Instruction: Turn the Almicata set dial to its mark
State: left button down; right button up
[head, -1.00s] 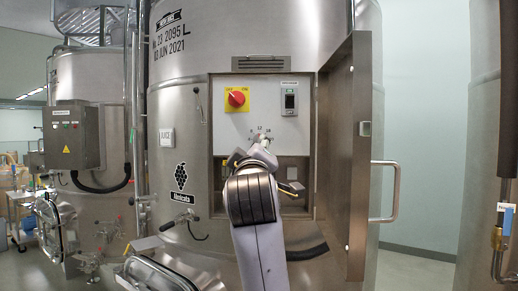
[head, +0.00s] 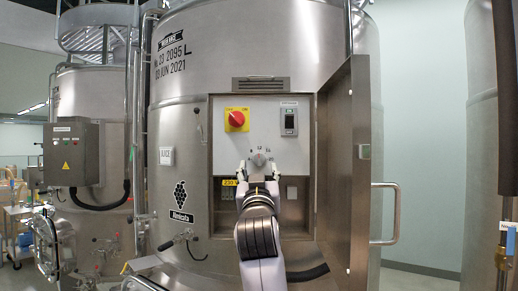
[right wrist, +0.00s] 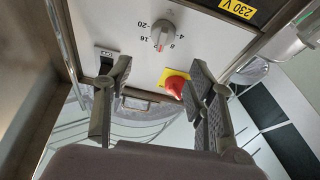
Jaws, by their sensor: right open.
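The set dial (head: 260,158) is a small grey knob on the white panel inside the open cabinet of the vat with the Almicata label (head: 181,217). In the right wrist view the dial (right wrist: 162,34) sits in a printed number scale, with a small red spot on it. Which mark it points at is too small to tell. My right gripper (head: 259,172) is open and empty, just below the dial in the head view. In the right wrist view its spread fingers (right wrist: 160,75) are apart from the dial. My left gripper is out of view.
A red rotary switch (head: 236,119) on a yellow plate is above left of the dial. A black rocker switch (head: 289,121) is above right. The cabinet door (head: 343,170) stands open at the right. A yellow 230 V label (right wrist: 238,8) is near the dial.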

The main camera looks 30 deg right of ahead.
aim_at(259, 156)
jog(key=p+x, duration=0.4)
jog(key=x, duration=0.4)
jog(key=shift+w+r, duration=0.1)
jog(key=shift+w, duration=0.05)
jog(key=shift+d, duration=0.1)
jog(key=shift+c, duration=0.6)
